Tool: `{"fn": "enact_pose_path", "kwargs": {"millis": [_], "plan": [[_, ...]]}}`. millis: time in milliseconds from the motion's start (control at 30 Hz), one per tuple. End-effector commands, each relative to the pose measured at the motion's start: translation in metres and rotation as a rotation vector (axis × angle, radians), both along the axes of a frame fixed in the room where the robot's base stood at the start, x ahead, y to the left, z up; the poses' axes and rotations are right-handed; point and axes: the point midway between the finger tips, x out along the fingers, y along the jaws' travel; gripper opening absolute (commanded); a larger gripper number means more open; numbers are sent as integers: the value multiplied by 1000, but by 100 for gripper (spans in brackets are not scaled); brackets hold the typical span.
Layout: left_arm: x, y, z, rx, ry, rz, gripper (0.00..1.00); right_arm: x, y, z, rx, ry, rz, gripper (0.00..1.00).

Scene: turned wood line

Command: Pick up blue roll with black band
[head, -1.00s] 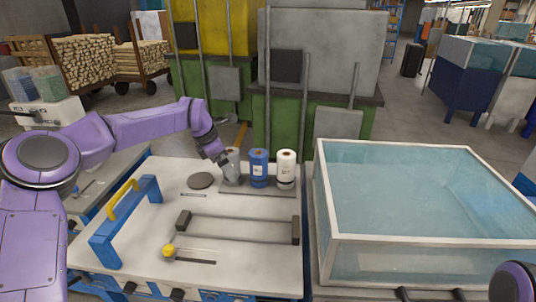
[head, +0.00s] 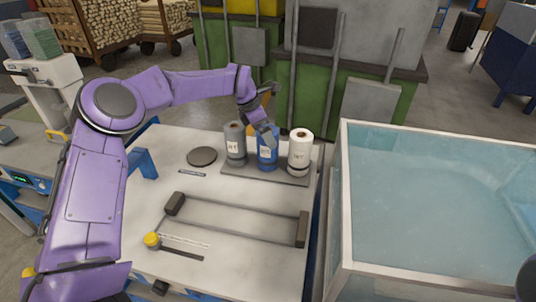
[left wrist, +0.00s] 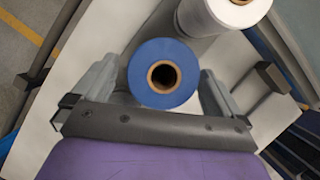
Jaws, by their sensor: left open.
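The blue roll (head: 267,160) stands upright between a grey roll (head: 235,150) and a white roll (head: 299,158). It has a pale label; I cannot make out a black band on it. My left gripper (head: 264,132) is at the top of the blue roll and hides part of it. In the left wrist view, the blue roll (left wrist: 143,87) shows end-on with its brown core, between the two spread fingers of the left gripper (left wrist: 158,78). The fingers look apart from it. My right gripper is not in view.
The rolls stand on a thin grey plate (head: 232,172) on the white table. A dark disc (head: 202,156) lies to their left. A grey frame with dark end blocks (head: 302,230) and a yellow-knobbed tool (head: 152,240) lie in front. A glass-walled water tank (head: 430,190) stands at right.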

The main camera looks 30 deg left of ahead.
Motion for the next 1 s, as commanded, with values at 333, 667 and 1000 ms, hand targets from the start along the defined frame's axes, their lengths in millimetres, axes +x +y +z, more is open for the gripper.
{"fn": "enact_pose_path", "kwargs": {"millis": [333,667,1000], "plan": [[9,-12,-29,0,0,-1,100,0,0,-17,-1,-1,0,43],[10,-12,-28,0,-1,-2,41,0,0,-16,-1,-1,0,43],[10,-12,-15,-1,-2,-2,41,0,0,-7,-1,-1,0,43]]}}
